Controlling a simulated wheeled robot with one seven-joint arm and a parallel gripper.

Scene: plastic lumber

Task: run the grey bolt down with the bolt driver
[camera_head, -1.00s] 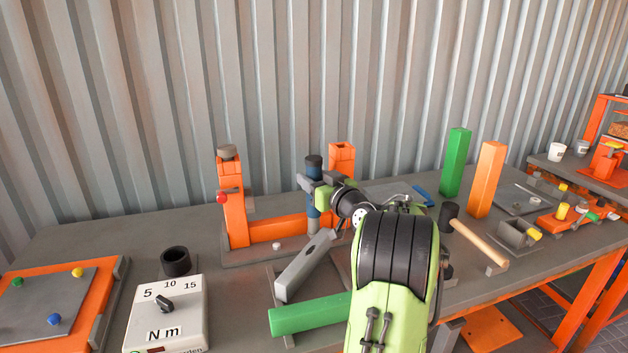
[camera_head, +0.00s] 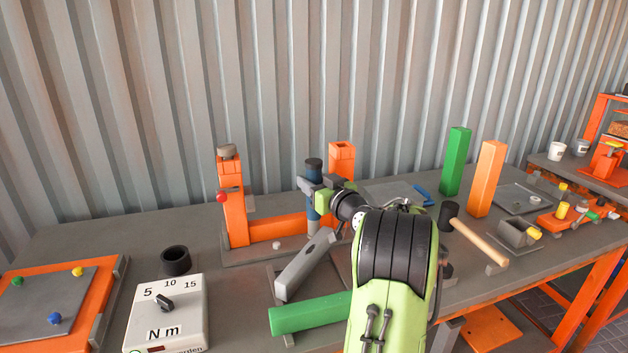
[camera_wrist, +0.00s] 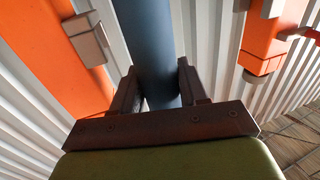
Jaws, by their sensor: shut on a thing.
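The bolt driver (camera_head: 313,204) is blue with a black top and stands upright in the head view, between two orange posts. My gripper (camera_head: 312,189) is shut around its upper body; the fingers also show on both sides of the blue barrel in the wrist view (camera_wrist: 155,92). The driver's lower end is near the orange beam, partly behind a grey bar, so I cannot tell what it touches. A grey bolt-like head (camera_head: 227,153) tops the left orange post, left of my gripper. I cannot tell whether this is the grey bolt.
The orange frame (camera_head: 278,228) lies around the driver. A grey bar (camera_head: 305,265) and a green bar (camera_head: 310,313) lie in front. A torque box (camera_head: 165,318) and black cup (camera_head: 174,261) stand at left. A mallet (camera_head: 475,238) lies right. The corrugated wall is close behind.

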